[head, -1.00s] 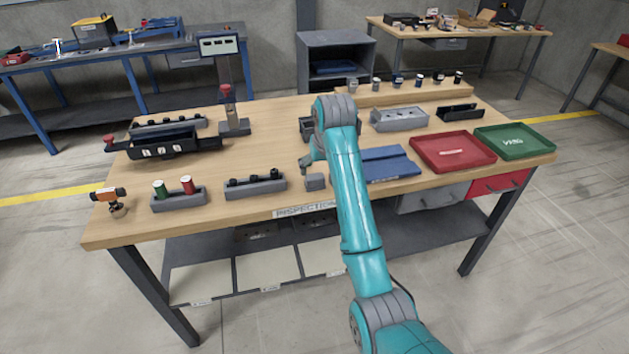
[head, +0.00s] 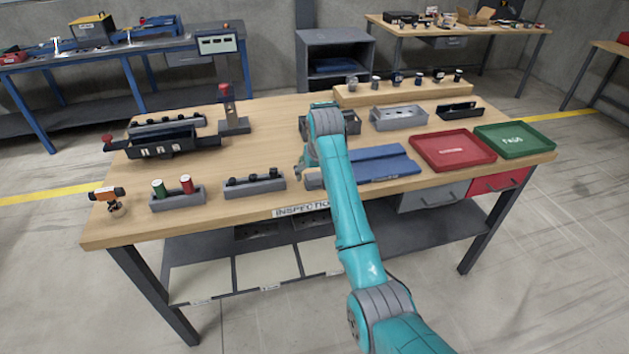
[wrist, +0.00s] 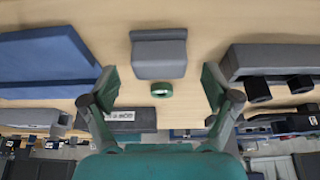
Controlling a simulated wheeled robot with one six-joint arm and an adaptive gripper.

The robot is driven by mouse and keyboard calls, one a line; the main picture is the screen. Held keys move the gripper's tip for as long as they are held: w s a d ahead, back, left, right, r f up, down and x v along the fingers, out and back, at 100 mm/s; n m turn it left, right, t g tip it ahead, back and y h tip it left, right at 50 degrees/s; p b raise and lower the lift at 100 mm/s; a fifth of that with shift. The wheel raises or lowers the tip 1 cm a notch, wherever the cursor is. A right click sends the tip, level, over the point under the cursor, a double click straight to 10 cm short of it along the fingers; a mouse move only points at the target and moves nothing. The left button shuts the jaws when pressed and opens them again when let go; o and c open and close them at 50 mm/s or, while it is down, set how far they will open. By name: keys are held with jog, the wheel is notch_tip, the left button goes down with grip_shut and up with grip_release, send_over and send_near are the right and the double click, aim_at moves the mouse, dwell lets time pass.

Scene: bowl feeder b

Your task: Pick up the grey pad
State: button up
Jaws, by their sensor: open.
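The grey pad (head: 314,182) is a small grey block near the front edge of the wooden bench, partly hidden by my arm in the head view. In the wrist view the grey pad (wrist: 158,55) lies at the upper middle, beyond the fingertips and roughly centred between them. My gripper (wrist: 160,84) is open, its two green fingers apart with nothing held. In the head view my gripper (head: 304,164) is above the bench close to the pad. A small dark green round thing (wrist: 161,89) shows between the fingertips.
A blue mat (head: 378,163) lies right of the pad, and a grey rack (head: 255,187) with black parts lies left. A red tray (head: 452,151) and a green tray (head: 514,141) stand at the right. Bare wood separates the pad from the rack.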

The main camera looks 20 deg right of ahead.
aim_at(315, 175)
jog(key=shift+x, duration=0.85)
jog(key=c, duration=1.2)
jog(key=shift+c, duration=0.2)
notch_tip(315, 175, up, 10)
jog(key=shift+r, duration=0.1)
